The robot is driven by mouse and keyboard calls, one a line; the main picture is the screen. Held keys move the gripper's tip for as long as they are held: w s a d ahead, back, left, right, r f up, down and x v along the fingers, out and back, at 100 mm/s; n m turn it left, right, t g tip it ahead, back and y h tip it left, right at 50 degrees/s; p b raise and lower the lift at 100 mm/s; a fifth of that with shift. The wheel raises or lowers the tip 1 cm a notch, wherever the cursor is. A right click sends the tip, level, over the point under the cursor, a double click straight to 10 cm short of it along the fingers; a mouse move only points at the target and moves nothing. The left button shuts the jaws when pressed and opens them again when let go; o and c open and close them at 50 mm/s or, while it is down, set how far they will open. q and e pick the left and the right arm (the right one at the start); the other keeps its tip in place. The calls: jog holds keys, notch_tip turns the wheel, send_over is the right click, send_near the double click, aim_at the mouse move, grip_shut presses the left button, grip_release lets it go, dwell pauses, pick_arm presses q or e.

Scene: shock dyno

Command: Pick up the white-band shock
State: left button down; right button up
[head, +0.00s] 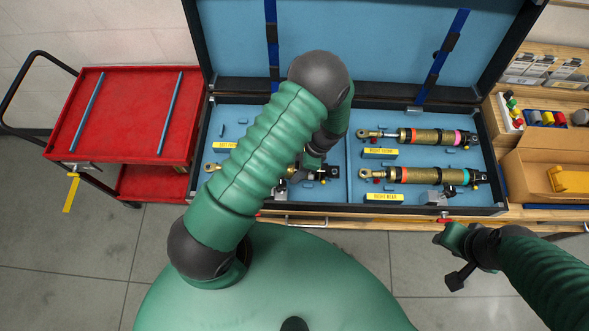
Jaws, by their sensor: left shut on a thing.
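A blue-lined case (348,190) lies open in front of me with shocks in it. In its left half, a gold shock (212,168) is mostly hidden behind my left arm; only its end shows, and its band colour cannot be seen. My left gripper (308,170) is down at the right part of this shock, shut on it, with the fingers partly hidden. In the right half lie a shock with a pink band (432,136) and a shock with a teal band (430,175). No white band shows. My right gripper (458,268) hangs in front of the bench, away from the case; its jaws are unclear.
Yellow labels mark the places, such as the right rear label (383,198). A red cart (130,115) stands at the left with two blue strips on top. At the right are a cardboard box (545,160) and small coloured parts. The case lid (360,45) stands open behind.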

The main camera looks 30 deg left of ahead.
pick_arm(q)
jog(key=shift+a+r, duration=0.1)
jog(key=shift+r, duration=0.45)
notch_tip(320, 180, up, 8)
jog(key=shift+b, duration=0.6)
notch_tip(320, 180, up, 3)
jog(key=shift+f+p, duration=0.15)
jog(key=shift+p, duration=0.65)
notch_tip(320, 180, up, 6)
jog(key=p, duration=0.6)
send_over(297, 167)
jog(key=shift+a, duration=0.15)
